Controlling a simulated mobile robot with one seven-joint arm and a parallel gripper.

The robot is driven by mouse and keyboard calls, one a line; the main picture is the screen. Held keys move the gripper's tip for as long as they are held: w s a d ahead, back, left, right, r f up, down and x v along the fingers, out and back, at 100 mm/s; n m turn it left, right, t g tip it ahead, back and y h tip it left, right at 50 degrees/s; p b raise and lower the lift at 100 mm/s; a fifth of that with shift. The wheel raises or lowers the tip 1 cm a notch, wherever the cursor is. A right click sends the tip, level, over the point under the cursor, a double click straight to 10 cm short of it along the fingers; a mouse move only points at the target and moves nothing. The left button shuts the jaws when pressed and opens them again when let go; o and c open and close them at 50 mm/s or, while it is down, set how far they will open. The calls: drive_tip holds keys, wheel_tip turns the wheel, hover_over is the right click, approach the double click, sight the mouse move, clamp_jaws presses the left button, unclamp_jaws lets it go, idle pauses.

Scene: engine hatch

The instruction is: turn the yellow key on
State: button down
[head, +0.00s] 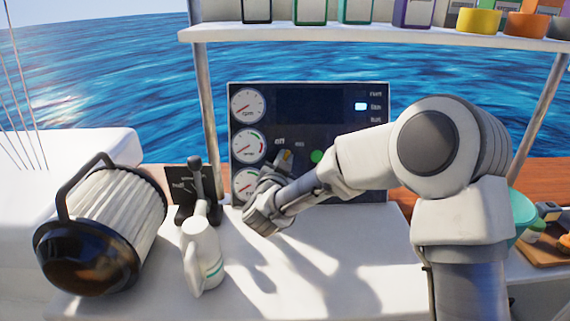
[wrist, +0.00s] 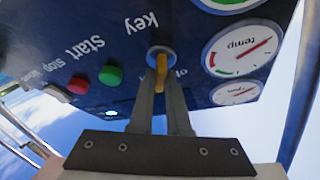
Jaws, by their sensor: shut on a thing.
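The yellow key (head: 287,154) sits in the dark engine panel (head: 300,110), below the "off" and "on" labels. In the wrist view the key (wrist: 160,74) stands in a round grey lock under the word "key", the panel appearing upside down. My gripper (head: 283,168) is at the panel, its fingers reaching up to the key. In the wrist view my gripper (wrist: 161,88) has its two fingers on either side of the key, shut on it. The key looks roughly in line with the fingers. The fingers hide part of the key and of the label beside it.
A green button (wrist: 110,75) and a red button (wrist: 78,85) are beside the key. Gauges (head: 248,145) line the panel's left side. A lever (head: 196,180), a white spray-like bottle (head: 202,255) and a large filter (head: 105,225) stand left. A shelf (head: 380,35) runs above.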

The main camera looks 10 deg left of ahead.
drive_tip(key=m+h, duration=0.1)
drive_tip(key=m, duration=0.1)
drive_tip(key=m+g+h, duration=0.1)
drive_tip(key=m, duration=0.2)
drive_tip(key=shift+a+r, duration=0.1)
drive_tip(key=shift+m+g+h, duration=0.4)
drive_tip(key=shift+m+h, duration=0.1)
drive_tip(key=shift+m, duration=0.9)
drive_tip(key=c, duration=0.9)
unclamp_jaws()
